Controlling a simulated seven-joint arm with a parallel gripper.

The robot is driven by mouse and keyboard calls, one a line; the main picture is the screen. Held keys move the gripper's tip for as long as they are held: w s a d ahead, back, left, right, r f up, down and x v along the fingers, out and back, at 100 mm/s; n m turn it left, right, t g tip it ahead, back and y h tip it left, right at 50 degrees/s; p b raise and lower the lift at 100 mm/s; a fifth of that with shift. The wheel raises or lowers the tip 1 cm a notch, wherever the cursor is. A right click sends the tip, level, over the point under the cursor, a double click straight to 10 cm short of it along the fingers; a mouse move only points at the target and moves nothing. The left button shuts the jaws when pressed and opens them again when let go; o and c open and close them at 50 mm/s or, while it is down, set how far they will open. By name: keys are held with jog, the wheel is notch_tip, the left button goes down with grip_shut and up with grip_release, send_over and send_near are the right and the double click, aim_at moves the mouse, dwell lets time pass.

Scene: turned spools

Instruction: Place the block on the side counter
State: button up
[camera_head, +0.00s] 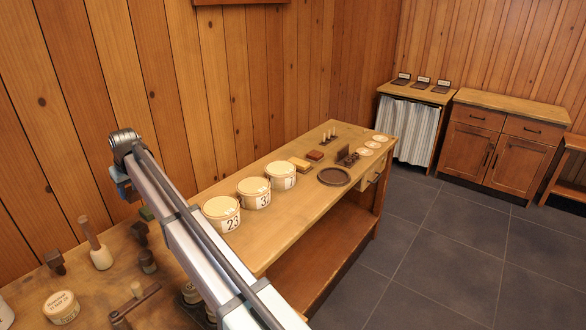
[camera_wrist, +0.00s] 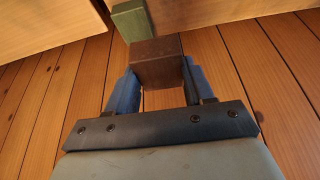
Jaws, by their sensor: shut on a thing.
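In the wrist view, my gripper (camera_wrist: 157,85) is shut on a dark brown block (camera_wrist: 158,62), with a blue finger at each side of it. The held block does not show clearly in the head view, where my arm crosses the left half. Two wooden counters stand at the back right in the head view: a curtained one (camera_head: 418,92) and a wider one with drawers and doors (camera_head: 525,104). I cannot tell which is the side counter. Both are far from my arm.
A green block (camera_wrist: 131,20) shows just beyond the held block. The long bench (camera_head: 300,225) bears round numbered boxes (camera_head: 254,193), a dark round tray (camera_head: 334,177) and small pieces. Tools lie on the near bench (camera_head: 95,285). Three small dark stands (camera_head: 422,82) occupy the curtained counter; the wider top is clear.

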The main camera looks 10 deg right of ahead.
jog(key=w+d+m, duration=0.1)
jog(key=w+d, duration=0.4)
jog(key=d, duration=0.3)
jog(key=w+d+m, duration=0.1)
jog(key=w+d, duration=0.3)
jog(key=d, duration=0.4)
jog(key=w+d+f+m+h, duration=0.1)
jog(key=w+d+m, duration=0.1)
jog(key=d, duration=1)
jog(key=w+d+f+m+t, duration=0.1)
jog(key=w+d+f, duration=0.15)
jog(key=d, duration=0.95)
jog(key=w+d+m+h, duration=0.1)
jog(key=w+d+m, duration=0.15)
jog(key=d, duration=0.95)
jog(key=s+d+f, duration=0.2)
jog(key=s+d, duration=0.1)
jog(key=d, duration=0.7)
jog(key=shift+w+a+f+n+y, duration=0.15)
jog(key=shift+f+n, duration=0.45)
jog(key=shift+f, duration=1.1)
jog(key=shift+a+f+n+y, duration=0.1)
jog(key=shift+f+n, duration=0.45)
jog(key=shift+f, duration=1.15)
jog(key=shift+w+a+f+n+y, duration=0.15)
jog(key=shift+f+n, duration=0.45)
jog(key=shift+f, duration=1.1)
jog(key=shift+s+f, duration=0.1)
jog(key=shift+f, duration=0.05)
